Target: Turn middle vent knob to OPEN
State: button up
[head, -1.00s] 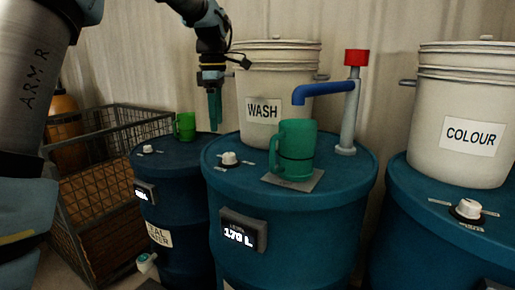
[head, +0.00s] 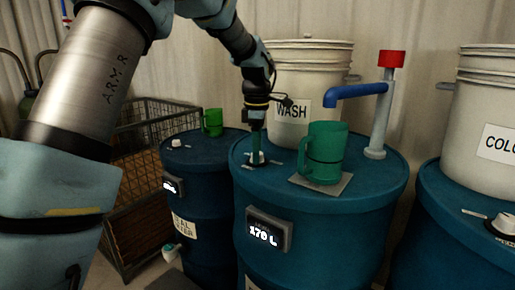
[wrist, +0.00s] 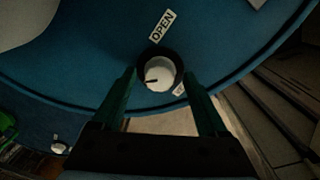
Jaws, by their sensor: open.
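The middle vent knob (wrist: 159,74) is white with a dark pointer line and sits in a black ring on the middle blue drum (head: 340,215). Its line points left and slightly down in the wrist view, not at the OPEN label (wrist: 162,26) above it. A second label (wrist: 179,90) at the knob's lower right is partly hidden. My gripper (wrist: 160,80) is open, with one green finger on each side of the knob. I cannot tell whether they touch it. In the head view my gripper (head: 256,150) points down over the knob and mostly hides it.
A green mug (head: 324,153) stands on a grey plate right of the knob. Behind are a WASH bucket (head: 318,75) and a blue tap pipe (head: 357,91) with a red top. The left drum (head: 195,195) carries another knob (head: 178,143) and a green mug (head: 212,122).

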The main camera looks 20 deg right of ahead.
jog(key=shift+c, duration=0.3)
grip_shut()
dwell(0.4)
